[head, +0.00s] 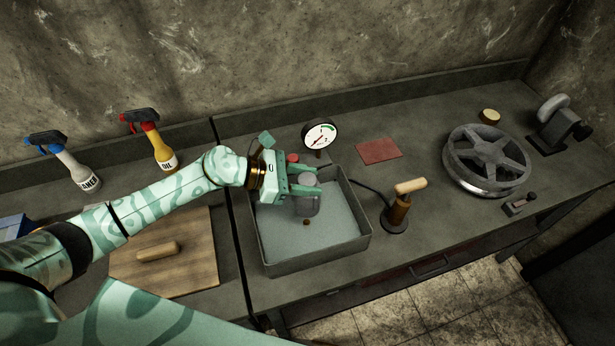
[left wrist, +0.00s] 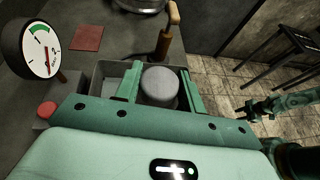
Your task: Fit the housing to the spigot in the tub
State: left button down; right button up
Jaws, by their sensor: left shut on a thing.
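My left gripper (head: 314,183) is shut on a grey housing (head: 308,207) and holds it over the tub (head: 312,260). The housing also shows in the left wrist view (left wrist: 158,86), its round grey top between the two green fingers. The tub is a grey open box with a pale floor. A small brown spot (head: 306,222) on the floor, just below the housing, may be the spigot; I cannot tell for sure. The gap between housing and tub floor is unclear. My right gripper (left wrist: 250,109) shows small in the left wrist view, its dark fingers apart, away from the tub.
A gauge (head: 320,134) and a red button (head: 292,158) stand behind the tub. A wooden-handled tool (head: 398,210) stands right of it, a spoked wheel (head: 487,160) farther right. A red pad (head: 378,151) lies behind. A wooden board (head: 190,265) and bottles (head: 163,150) are left.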

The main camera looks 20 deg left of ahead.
aim_at(306, 207)
pick_arm(q)
jog(key=shift+w+d+f, duration=0.1)
jog(key=shift+f, duration=0.05)
dwell(0.3)
jog(key=shift+f+b, duration=0.5)
notch_tip(306, 207, down, 5)
jog(key=b, duration=0.4)
jog(key=shift+r, duration=0.15)
jog(key=shift+r, duration=0.1)
jog(key=shift+b, duration=0.4)
dwell(0.6)
jog(key=shift+f, duration=0.2)
